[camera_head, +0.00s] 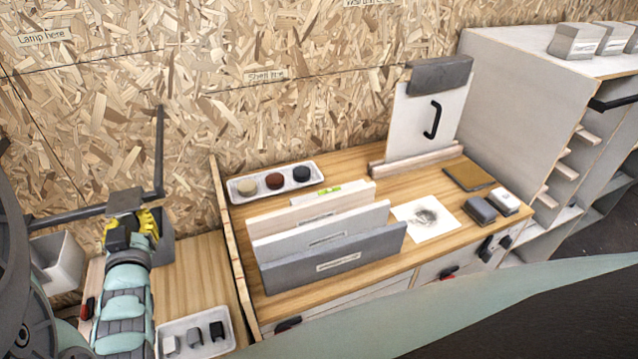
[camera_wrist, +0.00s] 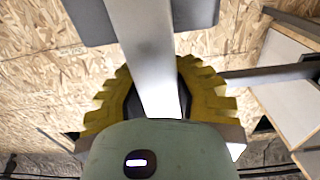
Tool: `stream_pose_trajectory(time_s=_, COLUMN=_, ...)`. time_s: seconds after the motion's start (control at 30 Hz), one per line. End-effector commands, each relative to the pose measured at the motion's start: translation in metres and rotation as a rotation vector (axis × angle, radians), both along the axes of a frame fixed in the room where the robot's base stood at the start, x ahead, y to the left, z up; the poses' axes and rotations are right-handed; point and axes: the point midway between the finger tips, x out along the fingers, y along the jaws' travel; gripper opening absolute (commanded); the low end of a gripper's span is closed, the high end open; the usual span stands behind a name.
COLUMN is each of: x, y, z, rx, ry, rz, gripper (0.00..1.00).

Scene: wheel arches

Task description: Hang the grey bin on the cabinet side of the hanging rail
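The grey bin (camera_head: 167,247) shows beside my gripper at the right, cabinet side of the dark hanging rail (camera_head: 75,217); my gripper hides part of it. A flat grey piece (camera_head: 125,200) sits at rail height just above my gripper. My gripper (camera_head: 131,227) has yellow fingers and is raised to just under the rail. In the wrist view the yellow fingers (camera_wrist: 158,85) lie on both sides of a pale grey strip (camera_wrist: 150,55), which runs up to a grey panel (camera_wrist: 195,12). The fingertip contact is hidden. I cannot tell whether the bin's weight rests on the rail.
A white bin (camera_head: 57,262) hangs at the rail's left. The rail's upright post (camera_head: 160,145) stands close to my gripper. A low tray (camera_head: 197,336) with small blocks lies below. The worktop (camera_head: 400,262) at right holds panels and a tray of pucks (camera_head: 275,182).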

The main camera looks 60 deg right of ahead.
Motion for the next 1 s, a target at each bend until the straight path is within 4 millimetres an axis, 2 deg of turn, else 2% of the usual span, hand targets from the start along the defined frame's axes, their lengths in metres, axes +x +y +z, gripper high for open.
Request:
stream_pose_trajectory(time_s=0.03, x=0.000, y=0.000, z=0.000, rx=0.000, ry=0.000, rz=0.001, gripper=0.14)
stream_pose_trajectory(time_s=0.33, x=0.000, y=0.001, z=0.000, rx=0.001, ry=0.001, rz=0.002, gripper=0.44)
stream_pose_trajectory(time_s=0.67, x=-0.002, y=0.003, z=-0.001, rx=0.002, ry=0.002, rz=0.003, gripper=0.45)
stream_pose_trajectory(time_s=1.0, x=-0.037, y=0.027, z=-0.001, rx=0.002, ry=0.002, rz=0.004, gripper=0.45)
